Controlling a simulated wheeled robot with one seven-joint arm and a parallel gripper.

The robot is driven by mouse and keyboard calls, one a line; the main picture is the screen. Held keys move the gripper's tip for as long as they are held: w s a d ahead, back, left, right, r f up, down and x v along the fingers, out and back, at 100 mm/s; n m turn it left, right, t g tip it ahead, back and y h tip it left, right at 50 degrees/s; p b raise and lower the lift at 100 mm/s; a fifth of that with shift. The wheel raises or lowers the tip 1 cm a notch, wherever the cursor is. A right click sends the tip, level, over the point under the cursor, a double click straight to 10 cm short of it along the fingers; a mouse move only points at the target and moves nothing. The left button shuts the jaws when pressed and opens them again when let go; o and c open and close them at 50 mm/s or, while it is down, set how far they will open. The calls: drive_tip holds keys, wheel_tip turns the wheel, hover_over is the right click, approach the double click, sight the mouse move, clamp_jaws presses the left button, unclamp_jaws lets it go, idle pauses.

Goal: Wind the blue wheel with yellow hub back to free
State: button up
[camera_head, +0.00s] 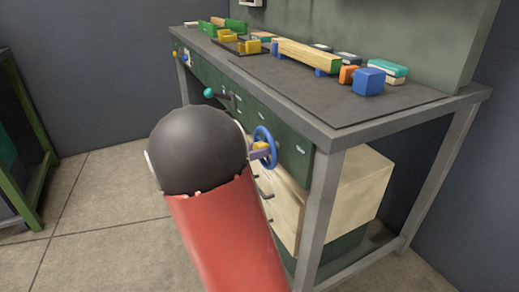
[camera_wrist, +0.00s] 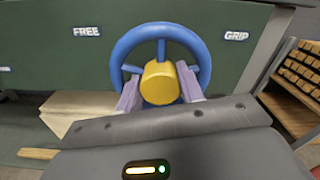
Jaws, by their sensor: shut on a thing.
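The blue wheel (camera_wrist: 160,32) with its yellow hub (camera_wrist: 160,83) is mounted on the green front panel of the bench. In the wrist view it fills the middle, between a FREE label (camera_wrist: 87,31) on the left and a GRIP label (camera_wrist: 236,36) on the right. My gripper (camera_wrist: 160,92) has a pale purple finger on each side of the hub and is shut on it. In the head view the blue wheel (camera_head: 269,140) shows just beyond my arm, with part of the gripper (camera_head: 259,151) at the hub. The arm hides the wheel's lower left there.
The bench top (camera_head: 300,95) holds a wooden beam (camera_head: 307,57), a blue block (camera_head: 368,82) and several other blocks. A teal-knobbed lever (camera_head: 209,93) sticks out left of the wheel. Pale drawers (camera_head: 287,205) stand below. Open floor lies left.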

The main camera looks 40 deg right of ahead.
drive_tip(key=shift+f, duration=0.1)
drive_tip(key=o, duration=0.7)
drive_tip(key=v, duration=0.8)
drive_tip(key=shift+s, duration=0.1)
